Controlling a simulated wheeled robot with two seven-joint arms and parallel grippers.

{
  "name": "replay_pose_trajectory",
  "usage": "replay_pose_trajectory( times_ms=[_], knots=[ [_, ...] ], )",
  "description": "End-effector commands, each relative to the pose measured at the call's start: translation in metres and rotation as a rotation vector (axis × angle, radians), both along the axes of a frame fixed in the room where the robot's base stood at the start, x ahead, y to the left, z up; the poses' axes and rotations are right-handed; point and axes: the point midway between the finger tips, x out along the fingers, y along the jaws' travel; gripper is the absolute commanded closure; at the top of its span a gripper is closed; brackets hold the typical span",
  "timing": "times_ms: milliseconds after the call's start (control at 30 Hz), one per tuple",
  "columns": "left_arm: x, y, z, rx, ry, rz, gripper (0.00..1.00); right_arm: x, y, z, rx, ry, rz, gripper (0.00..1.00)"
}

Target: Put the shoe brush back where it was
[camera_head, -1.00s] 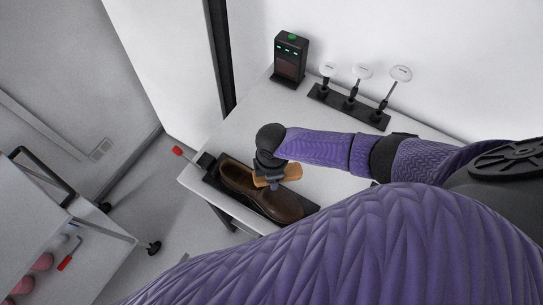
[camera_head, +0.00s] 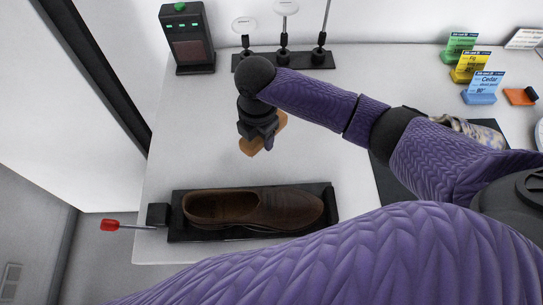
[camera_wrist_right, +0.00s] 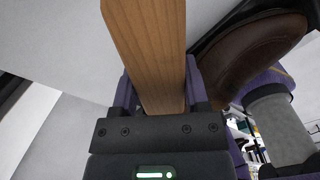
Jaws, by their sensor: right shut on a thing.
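The shoe brush (camera_head: 266,136) has a light wooden body. My right gripper (camera_head: 262,130) is shut on it and holds it up over the white table, behind the shoe and apart from it. In the right wrist view the brush's wooden body (camera_wrist_right: 152,50) runs up from between the fingers of the gripper (camera_wrist_right: 158,105). Its bristles cannot be made out. A brown leather shoe (camera_head: 255,209) lies on a black tray (camera_head: 330,205) at the table's front left. It also shows in the right wrist view (camera_wrist_right: 250,60). My left gripper is out of view.
A red-tipped lever (camera_head: 110,225) sticks out left of the tray. A black device (camera_head: 188,40) with green lights and a rack of white-topped stands (camera_head: 284,57) stand at the back. Coloured cards (camera_head: 470,67), an orange block (camera_head: 520,96) and a dark mat (camera_head: 383,180) lie right.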

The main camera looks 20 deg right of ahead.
Motion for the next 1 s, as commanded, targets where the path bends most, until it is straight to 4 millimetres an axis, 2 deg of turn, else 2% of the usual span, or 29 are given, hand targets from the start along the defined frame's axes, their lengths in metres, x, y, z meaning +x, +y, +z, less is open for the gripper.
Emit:
replay_pose_trajectory(
  times_ms=[33,100,367,767,800,933,1000],
  knots=[
    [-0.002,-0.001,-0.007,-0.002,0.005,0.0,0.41,-0.001,0.0,-0.017,-0.003,0.005,0.0,0.89],
    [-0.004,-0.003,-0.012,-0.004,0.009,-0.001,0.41,-0.001,0.0,-0.034,-0.002,0.006,0.0,0.89],
    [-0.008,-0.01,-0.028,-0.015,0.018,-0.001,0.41,-0.001,0.0,-0.084,-0.002,0.004,-0.002,0.89],
    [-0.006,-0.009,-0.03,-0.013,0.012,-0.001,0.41,-0.001,-0.001,-0.091,-0.002,0.001,-0.002,0.89],
    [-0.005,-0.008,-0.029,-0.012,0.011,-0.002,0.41,-0.001,-0.001,-0.091,-0.001,0.0,-0.002,0.36],
    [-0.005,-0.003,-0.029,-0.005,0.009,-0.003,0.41,-0.001,-0.001,-0.09,-0.001,0.0,-0.002,0.08],
    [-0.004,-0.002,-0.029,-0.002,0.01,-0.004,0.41,-0.001,-0.001,-0.09,-0.002,0.001,-0.002,0.07]
  ],
)
